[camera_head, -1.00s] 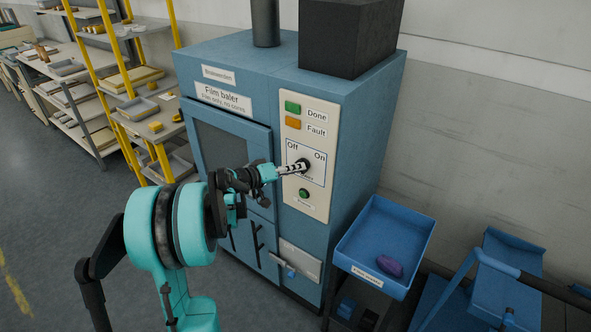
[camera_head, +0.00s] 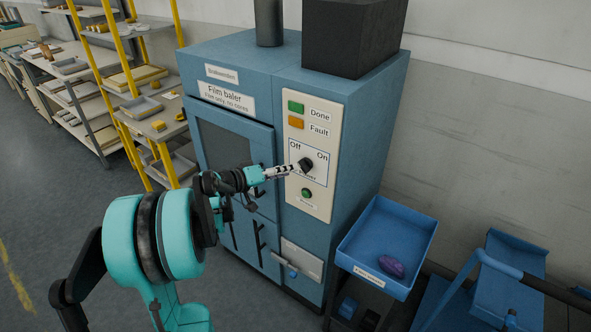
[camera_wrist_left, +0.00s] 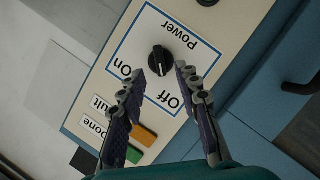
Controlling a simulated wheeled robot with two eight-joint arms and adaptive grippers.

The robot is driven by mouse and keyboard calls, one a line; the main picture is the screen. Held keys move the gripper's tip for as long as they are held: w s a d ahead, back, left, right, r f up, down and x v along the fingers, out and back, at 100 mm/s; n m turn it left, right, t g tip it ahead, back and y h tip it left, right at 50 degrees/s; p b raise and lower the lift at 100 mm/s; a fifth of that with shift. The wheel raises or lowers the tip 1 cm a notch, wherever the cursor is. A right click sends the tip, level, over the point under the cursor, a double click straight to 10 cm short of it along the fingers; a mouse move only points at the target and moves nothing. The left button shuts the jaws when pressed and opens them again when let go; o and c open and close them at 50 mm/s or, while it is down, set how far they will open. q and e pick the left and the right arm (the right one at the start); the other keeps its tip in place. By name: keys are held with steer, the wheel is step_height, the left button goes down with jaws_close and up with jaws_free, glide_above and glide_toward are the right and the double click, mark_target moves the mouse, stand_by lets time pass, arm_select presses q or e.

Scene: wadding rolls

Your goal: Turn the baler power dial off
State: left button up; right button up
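The black power dial (camera_head: 306,164) sits on the cream control panel of the blue film baler (camera_head: 232,133), between the "Off" and "On" labels. The dial also shows in the left wrist view (camera_wrist_left: 160,60), where the panel looks turned nearly upside down. I cannot tell for sure which label its pointer faces. My left gripper (camera_head: 297,169) is just in front of the panel, slightly left of the dial. In the left wrist view its two fingers (camera_wrist_left: 160,72) are apart, with the dial beyond and between the tips. Nothing is held. My right gripper is not in view.
A green button (camera_head: 306,193) is below the dial; green and orange lamps (camera_head: 295,114) are above it. A blue tray (camera_head: 360,232) with a purple item (camera_head: 391,269) stands right of the baler. Yellow-framed shelving (camera_head: 130,100) is to the left.

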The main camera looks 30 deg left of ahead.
arm_select(q)
steer(key=v, duration=0.6)
steer(key=shift+s, duration=0.35)
steer(key=s+d+f+m+g+y, duration=0.1)
steer(key=s+d+f+g, duration=0.15)
steer(key=d, duration=0.65)
steer(key=s+d+f+m+g, duration=0.1)
steer(key=s+d+g, duration=0.15)
steer(key=d, duration=0.65)
steer(key=s+d+f+m+y, duration=0.1)
steer(key=s+d+f+y, duration=0.1)
steer(key=s+d, duration=0.2)
steer(key=s+d+f+m+g+y, duration=0.1)
steer(key=s+d, duration=0.3)
steer(key=s, duration=0.4)
steer(key=shift+s+f+m+g+y, duration=0.3)
steer(key=shift+f+m+y, duration=0.25)
steer(key=shift+m+y, duration=0.15)
